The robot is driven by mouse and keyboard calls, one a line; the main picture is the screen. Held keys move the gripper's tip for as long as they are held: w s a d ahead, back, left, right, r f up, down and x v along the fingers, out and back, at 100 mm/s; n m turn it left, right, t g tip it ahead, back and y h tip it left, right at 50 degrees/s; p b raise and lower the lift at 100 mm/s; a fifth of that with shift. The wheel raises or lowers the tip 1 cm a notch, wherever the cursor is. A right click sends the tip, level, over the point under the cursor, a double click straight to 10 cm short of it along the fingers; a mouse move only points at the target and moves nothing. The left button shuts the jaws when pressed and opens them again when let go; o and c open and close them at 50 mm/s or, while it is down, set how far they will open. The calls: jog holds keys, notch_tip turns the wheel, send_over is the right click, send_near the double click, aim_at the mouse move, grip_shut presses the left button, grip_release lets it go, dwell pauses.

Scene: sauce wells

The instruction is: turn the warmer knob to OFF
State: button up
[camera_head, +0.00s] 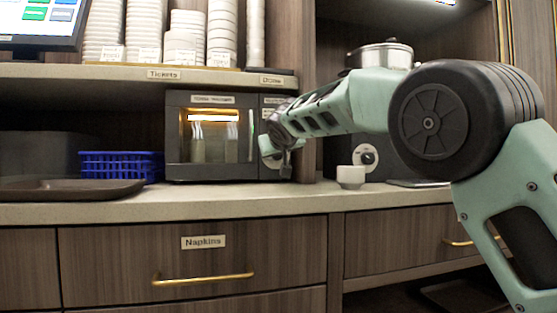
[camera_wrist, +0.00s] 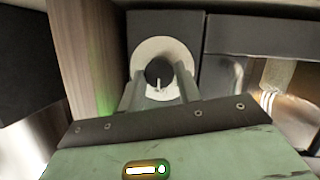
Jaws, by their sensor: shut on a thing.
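The warmer (camera_head: 210,140) is a dark box with a lit orange window on the counter, left of centre in the head view. Its knob (camera_wrist: 159,70) is a dark round cap on a pale disc, on a dark panel beside the window in the wrist view. A pale mark on the knob points down in the wrist picture. My gripper (camera_wrist: 158,82) has one finger on each side of the knob and is shut on it. In the head view my gripper (camera_head: 280,150) is at the warmer's right panel and hides the knob.
A white cup (camera_head: 351,177) stands right of the warmer, near another appliance with a dial (camera_head: 365,157) and a pot (camera_head: 380,55) on top. A blue basket (camera_head: 120,165) and a dark tray (camera_head: 70,190) lie left. A shelf (camera_head: 150,75) with stacked cups runs above.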

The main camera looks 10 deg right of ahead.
jog(key=n+b, duration=0.1)
jog(key=n+h+b, duration=0.1)
jog(key=n, duration=0.1)
jog(key=n+t+h+b, duration=0.1)
jog(key=n, duration=0.1)
jog(key=shift+a+f+b, duration=0.2)
jog(key=shift+f+b, duration=0.15)
jog(key=shift+b, duration=0.05)
jog(key=n+h+b, duration=0.1)
jog(key=n+b, duration=0.1)
jog(key=n, duration=0.1)
jog(key=shift+t+h, duration=0.3)
jog(key=shift+t, duration=0.1)
jog(key=shift+n+b, duration=0.5)
jog(key=o, duration=1)
jog(key=shift+c, duration=0.2)
jog(key=shift+s, duration=0.1)
